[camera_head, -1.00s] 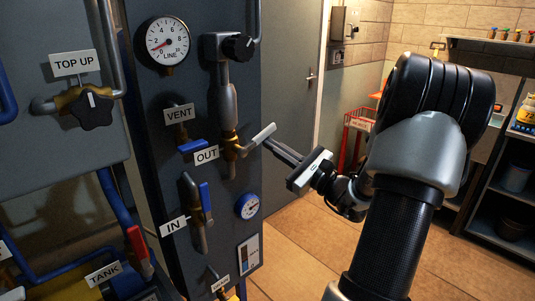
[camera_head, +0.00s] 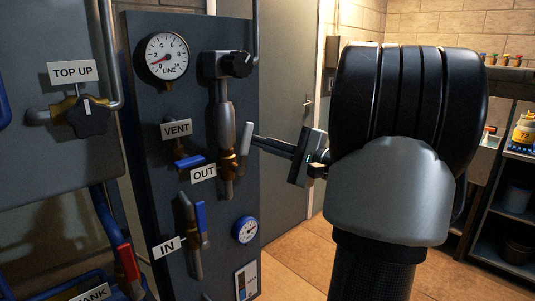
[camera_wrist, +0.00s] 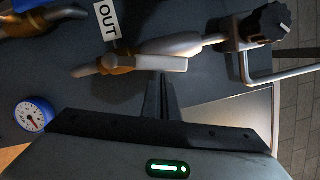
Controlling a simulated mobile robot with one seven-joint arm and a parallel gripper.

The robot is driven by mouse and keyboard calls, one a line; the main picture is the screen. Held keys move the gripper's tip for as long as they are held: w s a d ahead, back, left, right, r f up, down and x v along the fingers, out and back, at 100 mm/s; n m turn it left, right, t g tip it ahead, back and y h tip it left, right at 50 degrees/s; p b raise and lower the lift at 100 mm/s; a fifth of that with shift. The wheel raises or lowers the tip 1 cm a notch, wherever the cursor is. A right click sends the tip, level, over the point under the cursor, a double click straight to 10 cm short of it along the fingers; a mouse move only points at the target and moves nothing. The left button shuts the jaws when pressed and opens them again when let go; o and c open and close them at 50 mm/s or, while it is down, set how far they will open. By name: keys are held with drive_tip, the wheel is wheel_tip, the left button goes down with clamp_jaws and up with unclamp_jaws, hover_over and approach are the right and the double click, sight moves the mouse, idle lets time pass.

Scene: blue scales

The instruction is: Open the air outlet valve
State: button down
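The OUT valve is a brass fitting (camera_head: 228,158) on a vertical grey pipe, with an OUT label (camera_head: 203,174) at its left. Its pale grey lever (camera_head: 246,138) stands nearly upright beside the pipe. In the wrist view the lever (camera_wrist: 160,63) lies nearly in line with the pipe. My gripper (camera_head: 257,141) reaches in from the right, with its fingertips at the lever's right side. In the wrist view my gripper's fingers (camera_wrist: 158,80) are together, with their tips at the lever's edge; I cannot tell whether they touch it.
The panel (camera_head: 140,110) also carries a line gauge (camera_head: 167,56), a black knob (camera_head: 236,64), a blue VENT lever (camera_head: 190,162), a blue IN lever (camera_head: 201,222) and a small blue gauge (camera_head: 245,230). A grey door (camera_head: 285,70) stands behind, right of the panel.

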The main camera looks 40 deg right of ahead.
drive_tip(key=shift+s+a+r+b, duration=0.15)
drive_tip(key=shift+a+r, duration=0.15)
drive_tip(key=shift+a, duration=0.2)
drive_tip(key=shift+a+r+b, duration=0.15)
drive_tip(key=shift+a+r, duration=0.15)
drive_tip(key=shift+a, duration=0.3)
